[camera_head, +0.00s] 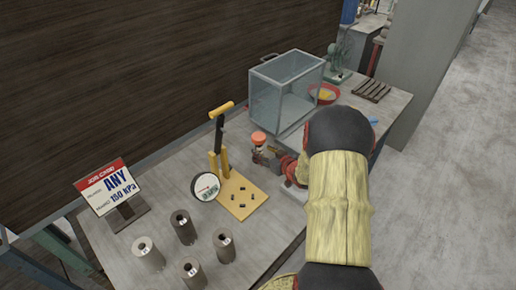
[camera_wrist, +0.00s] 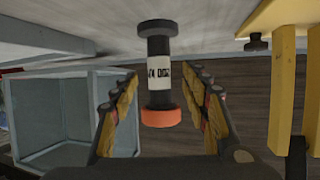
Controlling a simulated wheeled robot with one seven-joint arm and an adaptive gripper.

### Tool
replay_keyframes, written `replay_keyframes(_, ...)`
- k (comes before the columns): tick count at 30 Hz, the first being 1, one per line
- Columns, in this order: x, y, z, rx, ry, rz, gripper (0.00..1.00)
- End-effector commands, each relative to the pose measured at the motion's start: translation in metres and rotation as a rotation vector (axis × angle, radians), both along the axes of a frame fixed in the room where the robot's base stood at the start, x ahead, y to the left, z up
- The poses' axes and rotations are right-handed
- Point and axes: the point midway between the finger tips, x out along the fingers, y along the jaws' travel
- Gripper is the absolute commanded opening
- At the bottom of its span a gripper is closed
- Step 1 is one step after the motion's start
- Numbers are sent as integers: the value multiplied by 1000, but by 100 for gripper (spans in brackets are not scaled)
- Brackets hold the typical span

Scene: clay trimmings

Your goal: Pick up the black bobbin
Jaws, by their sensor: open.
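The black bobbin (camera_wrist: 159,47) is a dark spool with flanged ends, a white lettered label and an orange end. In the wrist view it stands between the two fingers of my gripper (camera_wrist: 161,75), with a visible gap on each side. The fingers are open, with yellow and dark pads. In the head view, the bobbin's orange top (camera_head: 259,138) shows upright on the table, and my gripper (camera_head: 265,156) is low beside it. My arm and gripper partly hide its lower part there.
A glass box (camera_head: 284,88) stands behind the bobbin. A yellow press with a gauge (camera_head: 205,187) is close on the left. Several grey cylinders (camera_head: 184,228) and a job card (camera_head: 104,187) are at the front left. A red bowl (camera_head: 324,93) is at the back right.

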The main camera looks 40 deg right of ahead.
Motion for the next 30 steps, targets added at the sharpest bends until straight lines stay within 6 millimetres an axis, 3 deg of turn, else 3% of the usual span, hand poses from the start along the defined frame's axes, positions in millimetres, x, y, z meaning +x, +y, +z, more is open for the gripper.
replay_keyframes(9,39,-7,-15,-1,0,0,46)
replay_keyframes(18,43,-9,-14,-2,-1,-1,46)
replay_keyframes(30,42,-9,-14,-2,-1,-1,23)
